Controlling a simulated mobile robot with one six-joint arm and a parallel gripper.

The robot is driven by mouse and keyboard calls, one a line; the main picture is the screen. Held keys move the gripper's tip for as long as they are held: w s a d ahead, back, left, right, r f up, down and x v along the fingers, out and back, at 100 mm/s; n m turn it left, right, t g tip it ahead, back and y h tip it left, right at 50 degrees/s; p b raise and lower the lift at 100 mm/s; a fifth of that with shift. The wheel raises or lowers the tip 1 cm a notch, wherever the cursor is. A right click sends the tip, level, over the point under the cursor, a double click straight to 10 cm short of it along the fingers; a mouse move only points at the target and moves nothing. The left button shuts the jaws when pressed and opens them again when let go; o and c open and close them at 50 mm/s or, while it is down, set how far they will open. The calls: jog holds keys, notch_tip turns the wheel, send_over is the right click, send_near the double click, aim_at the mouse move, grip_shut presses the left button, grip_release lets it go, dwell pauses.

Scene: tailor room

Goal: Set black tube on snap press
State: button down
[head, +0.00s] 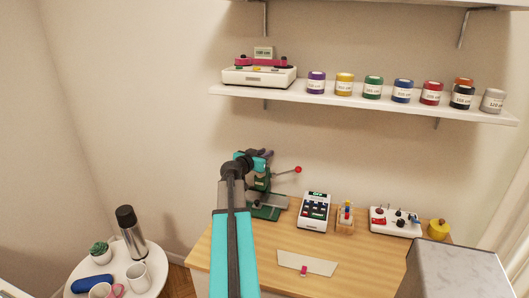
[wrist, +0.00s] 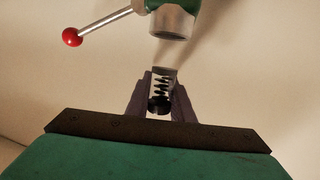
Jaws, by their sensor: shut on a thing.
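The black tube (wrist: 161,82) is a small clear tube with dark pieces stacked inside. My gripper (wrist: 163,98) is shut on it in the wrist view, with a dark finger on each side, and the tube stands up between the fingertips. The snap press (head: 265,207) is green with a grey lever ending in a red ball, on the left of the wooden table. Its round metal head (wrist: 174,20) is just beyond and above the tube in the wrist view. In the head view my gripper (head: 266,154) is at the top of the press, and my arm hides part of the press.
A calculator-like device (head: 314,211), a wooden rack (head: 345,219) with coloured tubes, a white control box (head: 395,222) and a yellow pot (head: 438,229) stand right of the press. A pale sheet (head: 308,263) lies in front. A shelf (head: 350,98) with several jars hangs above.

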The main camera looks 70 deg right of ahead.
jog(key=shift+f+b, duration=0.4)
jog(key=shift+f, duration=1.55)
jog(key=shift+b, duration=1.5)
dwell(0.5)
jog(key=shift+f+b, duration=0.6)
jog(key=shift+b, duration=0.2)
dwell(0.5)
jog(key=c, duration=1.8)
grip_release()
jog(key=shift+a, duration=0.2)
jog(key=shift+b+v, duration=2.1)
jog(key=shift+v, duration=3.25)
